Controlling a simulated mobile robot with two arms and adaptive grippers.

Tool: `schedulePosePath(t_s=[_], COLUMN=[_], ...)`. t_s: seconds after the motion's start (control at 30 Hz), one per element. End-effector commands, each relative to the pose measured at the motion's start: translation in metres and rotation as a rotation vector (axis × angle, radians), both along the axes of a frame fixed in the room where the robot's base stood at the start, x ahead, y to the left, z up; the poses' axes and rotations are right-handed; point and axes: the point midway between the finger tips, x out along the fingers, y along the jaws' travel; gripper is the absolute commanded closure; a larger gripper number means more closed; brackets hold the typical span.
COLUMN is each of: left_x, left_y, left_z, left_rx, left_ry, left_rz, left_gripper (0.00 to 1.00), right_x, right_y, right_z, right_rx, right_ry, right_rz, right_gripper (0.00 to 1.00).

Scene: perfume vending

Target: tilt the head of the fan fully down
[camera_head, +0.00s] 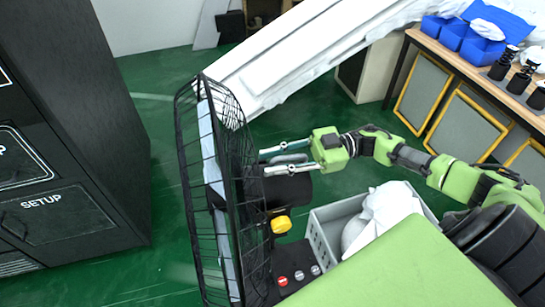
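The fan (235,150) stands in the middle of the view, seen from the side. Its round black wire cage faces left, and the cage plane looks close to upright. A dark motor housing (292,189) sits behind the cage. A yellow knob (281,224) is below it, above a base with red and grey buttons. My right gripper (266,162) comes in from the right, its two fingers apart, at the back of the cage by the motor housing. Nothing shows between the fingers. I cannot tell whether they touch the fan. My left gripper is not in view.
A grey crate (323,240) with white bags stands right of the fan. A black cabinet marked SETUP (60,215) is at left. A white slanted beam (300,60) passes behind the fan. A workbench with blue bins (453,34) is at upper right. Green floor is clear between cabinet and fan.

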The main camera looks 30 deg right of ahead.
Motion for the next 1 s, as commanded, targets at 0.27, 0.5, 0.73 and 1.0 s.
schedulePosePath(t_s=[0.27,0.5,0.73,1.0], left_x=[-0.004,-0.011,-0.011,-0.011], left_y=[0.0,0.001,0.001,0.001], left_z=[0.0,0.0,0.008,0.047], left_rx=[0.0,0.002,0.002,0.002], left_ry=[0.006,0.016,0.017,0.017], left_rz=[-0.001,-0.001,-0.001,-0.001], left_gripper=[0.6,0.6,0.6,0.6], right_x=[0.001,0.001,0.002,0.005], right_y=[0.004,0.004,0.006,0.022], right_z=[0.0,0.0,0.004,0.008], right_rx=[0.001,0.0,-0.022,-0.171], right_ry=[0.0,0.0,0.006,0.043], right_rz=[0.001,0.0,0.002,0.003], right_gripper=[0.76,1.0,1.0,1.0])
